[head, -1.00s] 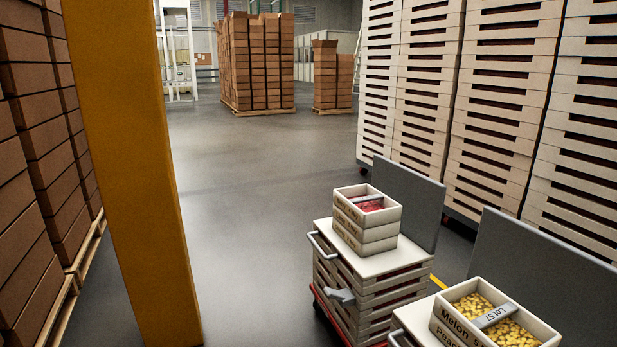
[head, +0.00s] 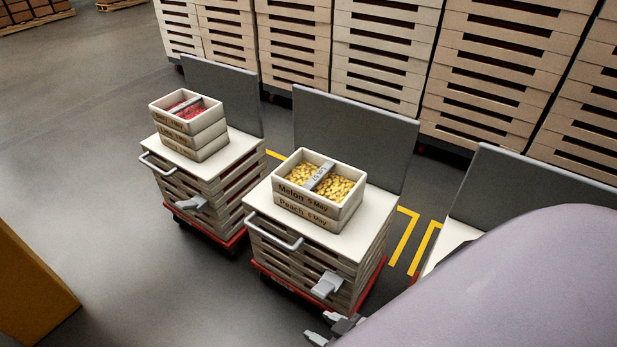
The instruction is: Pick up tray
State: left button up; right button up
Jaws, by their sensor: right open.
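A cream tray marked "Melon 5 May" (head: 304,190), filled with yellow candy and crossed by a grey label strip, sits on a tray marked "Peach 5 May" (head: 301,209). Both stand on the white top of the middle cart (head: 357,241). On the left cart stands a short stack whose top tray (head: 177,125) holds red candy under a grey strip. My right gripper (head: 319,329) is at the bottom edge, partly cut off, open and empty. In the picture it is below the middle cart, apart from the trays. My left gripper is not in view.
The left cart (head: 240,148) and the middle cart have front handles and upright grey back panels (head: 350,135). A third cart (head: 456,235) is mostly hidden by my right arm. Tall tray stacks (head: 380,45) line the back. Grey floor (head: 80,130) is clear at left; a yellow post (head: 30,285) stands lower left.

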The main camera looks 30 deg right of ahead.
aim_at(326, 185)
jog(key=i+z, duration=0.1)
jog(key=z, duration=1.05)
jog(key=i+z, duration=0.2)
jog(key=z, duration=0.25)
jog(key=i+z, duration=0.15)
jog(key=z, duration=0.35)
jog(key=i, duration=0.15)
